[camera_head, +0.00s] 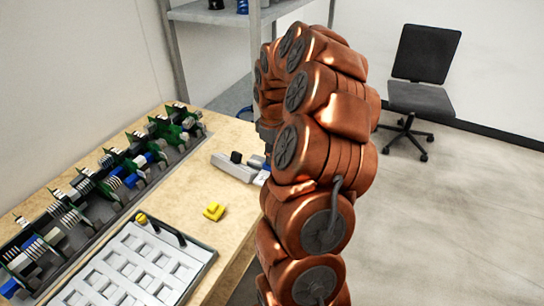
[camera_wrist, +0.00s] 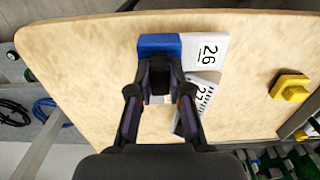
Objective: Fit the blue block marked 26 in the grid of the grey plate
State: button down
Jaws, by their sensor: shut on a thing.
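My gripper (camera_wrist: 160,78) is shut on the blue block (camera_wrist: 159,42), whose white face marked 26 points to the right in the wrist view. The block is at the fingertips, above or on the wooden table; I cannot tell which. In the head view my arm hides most of the gripper and block, with only a bit of blue showing beside the arm. The grey plate (camera_head: 196,258) with its grid of cells lies at the lower left of the head view, well apart from the gripper. The plate is not clearly seen in the wrist view.
A white-faced block marked 27 (camera_wrist: 196,98) lies beside the held block. A yellow piece (camera_head: 213,211) sits between the plate and a grey part (camera_head: 233,167) on the table (camera_head: 178,208). A long dark rack (camera_head: 95,232) of green boards runs along the wall.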

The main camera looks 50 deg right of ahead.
jog(key=shift+r+p, duration=1.25)
jog(key=shift+r, duration=3.35)
